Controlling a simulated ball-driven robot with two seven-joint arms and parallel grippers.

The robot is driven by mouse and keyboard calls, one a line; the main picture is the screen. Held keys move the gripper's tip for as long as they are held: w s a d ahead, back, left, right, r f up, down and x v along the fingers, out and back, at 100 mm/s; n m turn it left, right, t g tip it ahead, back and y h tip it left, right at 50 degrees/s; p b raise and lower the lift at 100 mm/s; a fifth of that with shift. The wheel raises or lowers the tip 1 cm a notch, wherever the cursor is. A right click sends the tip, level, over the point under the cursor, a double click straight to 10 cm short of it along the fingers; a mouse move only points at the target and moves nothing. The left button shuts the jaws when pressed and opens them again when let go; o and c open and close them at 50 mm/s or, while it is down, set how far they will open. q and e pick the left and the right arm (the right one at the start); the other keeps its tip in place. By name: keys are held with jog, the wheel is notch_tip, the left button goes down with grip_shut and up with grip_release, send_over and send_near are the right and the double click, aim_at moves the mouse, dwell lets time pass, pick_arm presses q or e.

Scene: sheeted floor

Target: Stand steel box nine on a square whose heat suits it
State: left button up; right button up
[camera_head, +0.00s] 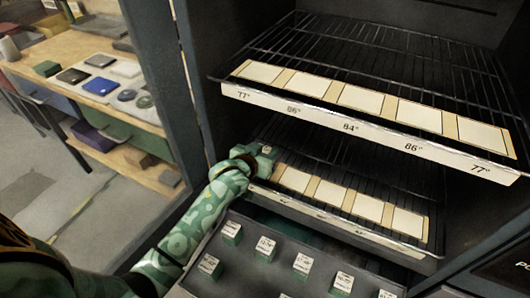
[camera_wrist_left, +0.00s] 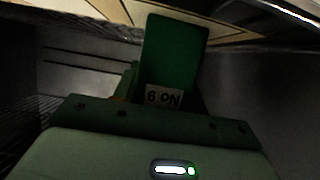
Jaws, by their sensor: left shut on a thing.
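My left gripper (camera_head: 264,156) is shut on a dark green box (camera_wrist_left: 176,55) at the left end of the lower rack. In the left wrist view its label reads NO 9 upside down. In the head view the box is small and partly covered by the gripper. I cannot tell whether it touches the rack. The upper rack's front strip (camera_head: 300,109) reads 77°, 86°, 84°, 86°, 77° from left to right, below pale squares (camera_head: 360,99). The lower rack has similar squares (camera_head: 328,193); its strip is too small to read. My right gripper is not in view.
A dark tray (camera_head: 250,280) below the lower rack holds several green labelled boxes (camera_head: 302,265). The upper rack (camera_head: 390,60) overhangs the lower one. The visible squares on both racks are bare. A wooden bench (camera_head: 50,65) with various items stands left of the cabinet wall.

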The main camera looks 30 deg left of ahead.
pick_arm(q)
jog(key=o, duration=1.2)
jog(key=shift+c, duration=0.2)
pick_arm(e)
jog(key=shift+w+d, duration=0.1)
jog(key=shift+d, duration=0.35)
pick_arm(q)
jog(key=shift+r, duration=0.15)
jog(key=p+v, duration=0.6)
jog(key=v, duration=0.6)
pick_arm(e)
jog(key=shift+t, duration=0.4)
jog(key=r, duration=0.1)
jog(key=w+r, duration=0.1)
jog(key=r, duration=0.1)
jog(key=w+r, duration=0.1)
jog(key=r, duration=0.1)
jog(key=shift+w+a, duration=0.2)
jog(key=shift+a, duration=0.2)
